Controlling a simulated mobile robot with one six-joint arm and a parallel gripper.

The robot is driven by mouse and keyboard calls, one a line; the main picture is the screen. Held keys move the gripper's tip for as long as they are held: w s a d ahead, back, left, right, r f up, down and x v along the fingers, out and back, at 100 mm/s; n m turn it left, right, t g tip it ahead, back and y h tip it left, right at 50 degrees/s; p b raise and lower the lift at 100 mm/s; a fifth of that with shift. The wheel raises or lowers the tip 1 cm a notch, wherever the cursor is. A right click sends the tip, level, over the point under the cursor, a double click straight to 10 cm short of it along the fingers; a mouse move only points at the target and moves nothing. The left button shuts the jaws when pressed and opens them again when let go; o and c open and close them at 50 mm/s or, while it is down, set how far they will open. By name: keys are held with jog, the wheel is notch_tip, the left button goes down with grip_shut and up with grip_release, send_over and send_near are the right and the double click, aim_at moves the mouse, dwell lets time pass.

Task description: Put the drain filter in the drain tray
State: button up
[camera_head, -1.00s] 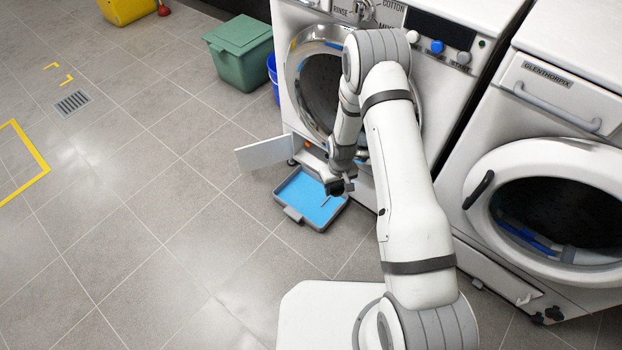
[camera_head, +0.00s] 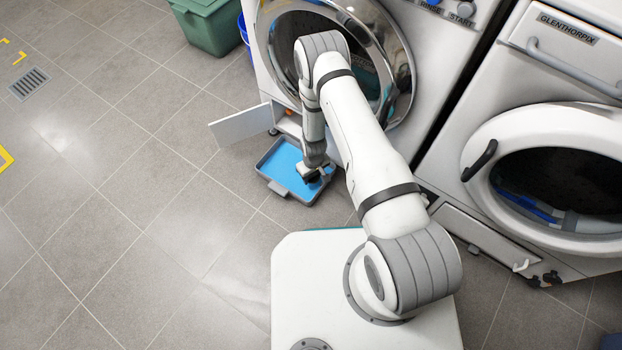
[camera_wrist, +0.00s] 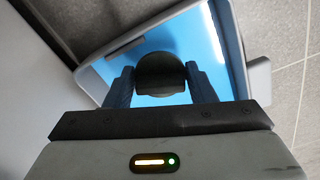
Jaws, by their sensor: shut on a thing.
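The drain tray (camera_head: 268,172) is a shallow grey tray with a blue inside. It lies on the floor in front of the left washing machine, below its open service flap. My gripper (camera_head: 318,172) is over the right part of the tray. In the wrist view, my gripper (camera_wrist: 160,78) is shut on a dark rounded piece, the drain filter (camera_wrist: 161,68), held between the two fingers. The blue of the tray (camera_wrist: 238,62) shows behind it. I cannot tell whether the filter touches the tray. In the head view the filter is mostly hidden by my wrist.
The open white flap (camera_head: 240,125) stands out just behind the tray. The left washing machine (camera_head: 262,75) has its round door close to my arm. A second machine (camera_head: 540,190) stands at the right. A green bin (camera_head: 208,25) is at the back.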

aim_at(313, 177)
jog(key=shift+f+b, duration=0.45)
jog(key=shift+f, duration=0.95)
jog(key=shift+f, duration=0.15)
jog(key=o, duration=1.1)
notch_tip(313, 177, up, 12)
jog(key=p, duration=0.4)
jog(key=shift+r+p, duration=0.2)
jog(key=shift+p, duration=0.15)
